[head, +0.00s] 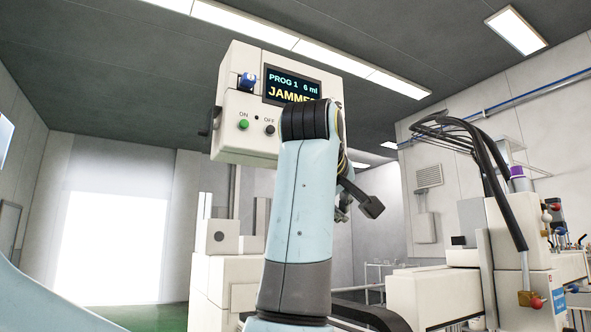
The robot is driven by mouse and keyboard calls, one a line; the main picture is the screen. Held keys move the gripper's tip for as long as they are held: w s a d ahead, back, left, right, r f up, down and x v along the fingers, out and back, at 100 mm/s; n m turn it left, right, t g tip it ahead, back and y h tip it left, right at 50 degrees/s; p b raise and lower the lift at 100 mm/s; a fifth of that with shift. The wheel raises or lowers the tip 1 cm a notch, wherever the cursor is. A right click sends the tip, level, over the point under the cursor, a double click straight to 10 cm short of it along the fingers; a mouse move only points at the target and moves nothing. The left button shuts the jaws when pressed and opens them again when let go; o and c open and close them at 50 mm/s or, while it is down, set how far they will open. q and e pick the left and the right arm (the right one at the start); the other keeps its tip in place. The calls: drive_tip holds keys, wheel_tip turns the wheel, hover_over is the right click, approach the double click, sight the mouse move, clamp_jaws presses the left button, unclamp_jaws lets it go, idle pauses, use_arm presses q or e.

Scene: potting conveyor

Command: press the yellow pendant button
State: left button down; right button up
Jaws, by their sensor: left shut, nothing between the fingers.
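The control box (228,140) hangs in the upper middle of the head view, with a lit screen (285,82) reading "PROG 1 6 ml" and "JAMME", the rest cut off by my arm. A green button (244,124) marked ON and a black one (269,129) marked OFF sit below the screen. I see no yellow button; my arm covers the right part of the panel. My left gripper (361,208) is shut and empty, partly hidden behind my blue arm, to the right of and below the box. My right gripper is not in view.
A blue knob (247,80) sits left of the screen. White machinery (500,235) with black hoses (498,175) and red-knobbed fittings (536,302) stands at right. Pale machine blocks (222,268) stand below the box. Open space lies at left by the bright doorway (112,245).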

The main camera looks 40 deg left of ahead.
use_arm(q)
wheel_tip(320, 180, up, 18)
drive_tip(key=s+n+t+y, duration=0.1)
drive_tip(key=s+n+t, duration=0.1)
drive_tip(key=n, duration=0.2)
drive_tip(key=shift+s, duration=0.4)
drive_tip(key=shift+w+d+r, duration=0.1)
drive_tip(key=w+a, duration=0.3)
drive_tip(key=a, duration=0.5)
drive_tip(key=shift+w, duration=0.15)
drive_tip(key=shift+a, duration=0.1)
idle(0.4)
drive_tip(key=shift+w+a, duration=0.1)
drive_tip(key=shift+a, duration=0.3)
